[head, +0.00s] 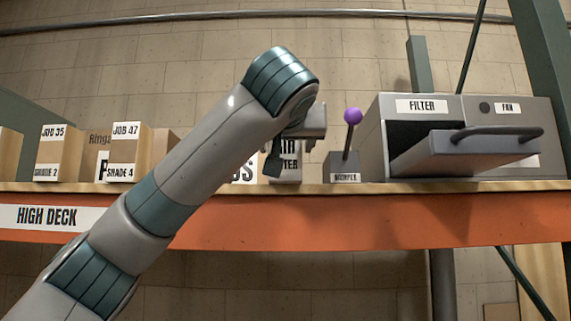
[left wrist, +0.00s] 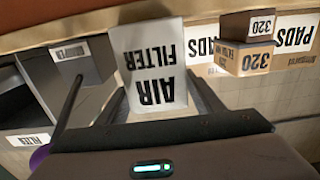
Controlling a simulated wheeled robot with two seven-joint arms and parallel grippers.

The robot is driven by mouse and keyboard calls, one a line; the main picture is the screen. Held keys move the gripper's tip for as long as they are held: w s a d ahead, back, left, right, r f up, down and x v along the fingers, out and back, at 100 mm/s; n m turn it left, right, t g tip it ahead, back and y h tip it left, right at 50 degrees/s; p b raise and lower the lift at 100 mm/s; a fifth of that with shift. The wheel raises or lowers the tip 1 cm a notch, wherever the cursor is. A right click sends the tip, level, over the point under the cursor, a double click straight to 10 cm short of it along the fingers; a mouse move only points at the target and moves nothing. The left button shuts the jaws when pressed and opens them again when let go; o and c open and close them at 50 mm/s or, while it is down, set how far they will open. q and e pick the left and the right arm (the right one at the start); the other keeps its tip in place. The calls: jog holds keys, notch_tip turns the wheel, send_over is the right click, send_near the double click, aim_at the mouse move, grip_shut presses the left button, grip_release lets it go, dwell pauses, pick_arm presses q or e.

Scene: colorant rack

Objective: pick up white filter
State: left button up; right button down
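The white filter (head: 291,174) is a white block lettered AIR FILTER. It stands on the high shelf left of the damper lever, partly hidden by my left gripper in the head view. In the left wrist view the filter (left wrist: 152,65) appears upside down, with its lettered face towards the camera. My left gripper (left wrist: 160,95) has one finger on each side of the filter, and the fingers look spread with small gaps. In the head view my left gripper (head: 275,158) is at the filter's front, mostly hidden by my wrist. My right gripper is not in view.
A grey housing (head: 394,112) labelled FILTER and FAN stands at right, its drawer (head: 440,158) pulled out. A damper lever with a purple knob (head: 352,116) stands between it and the filter. Boxes (head: 60,150) and PADS packs (left wrist: 295,38) stand left of the filter. The orange shelf beam (head: 350,218) runs along the front.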

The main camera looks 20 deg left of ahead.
pick_arm(q)
jog(key=c, duration=0.7)
jog(key=shift+c, duration=0.2)
jog(key=shift+r, duration=0.1)
jog(key=shift+r+b, duration=0.3)
jog(key=shift+r, duration=0.35)
notch_tip(320, 180, up, 7)
jog(key=shift+r+b, duration=0.1)
jog(key=shift+b, duration=0.5)
jog(key=shift+r, duration=0.7)
